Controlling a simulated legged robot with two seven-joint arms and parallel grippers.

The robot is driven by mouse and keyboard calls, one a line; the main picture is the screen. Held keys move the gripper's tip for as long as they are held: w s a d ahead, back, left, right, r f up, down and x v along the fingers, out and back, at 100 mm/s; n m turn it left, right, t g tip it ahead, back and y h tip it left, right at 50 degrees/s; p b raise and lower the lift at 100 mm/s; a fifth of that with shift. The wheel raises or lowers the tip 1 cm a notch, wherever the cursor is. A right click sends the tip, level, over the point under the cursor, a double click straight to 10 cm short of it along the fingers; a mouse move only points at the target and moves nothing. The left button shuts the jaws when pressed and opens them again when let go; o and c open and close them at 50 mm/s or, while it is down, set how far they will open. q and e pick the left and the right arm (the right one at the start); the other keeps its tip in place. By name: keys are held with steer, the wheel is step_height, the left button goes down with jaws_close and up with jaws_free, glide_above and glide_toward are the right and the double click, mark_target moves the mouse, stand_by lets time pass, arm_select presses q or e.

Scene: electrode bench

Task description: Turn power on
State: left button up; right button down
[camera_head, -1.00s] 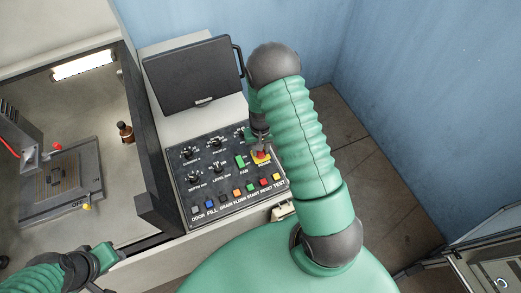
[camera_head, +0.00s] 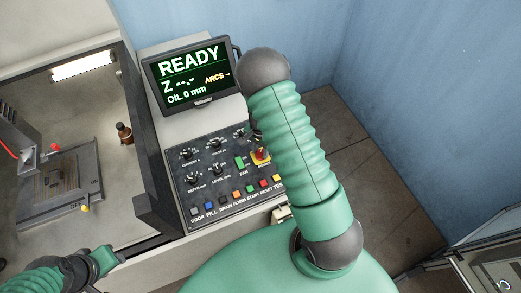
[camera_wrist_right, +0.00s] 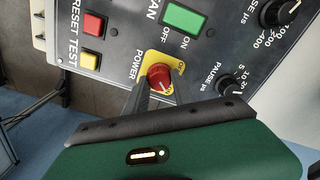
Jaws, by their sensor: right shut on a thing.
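The power switch is a red knob on a yellow plate (camera_wrist_right: 159,77), labelled POWER, on the dark control panel (camera_head: 178,175). It also shows in the head view (camera_head: 261,155), partly covered by my right arm. In the right wrist view my right gripper (camera_wrist_right: 155,88) has its two dark fingers shut on the red knob. The screen (camera_head: 192,75) above the panel is lit and reads READY, with "OIL 0 mm" and ARCS. My left gripper (camera_head: 113,256) is at the lower left, away from the panel; its jaws are not clear.
A green FAN switch (camera_head: 240,162) sits left of the power switch. A row of coloured buttons (camera_head: 237,196) runs along the panel's lower edge. At the left is an open tank with a grey plate (camera_head: 50,195) and a small brown bottle (camera_head: 124,132).

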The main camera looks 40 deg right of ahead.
mark_target(260, 152)
steer(key=shift+w, duration=0.1)
stand_by(0.4)
steer(key=c, duration=1.1)
jaws_free()
steer(key=shift+o, duration=0.2)
step_height(260, 152, up, 17)
steer(key=b, duration=0.2)
steer(key=shift+f, duration=0.15)
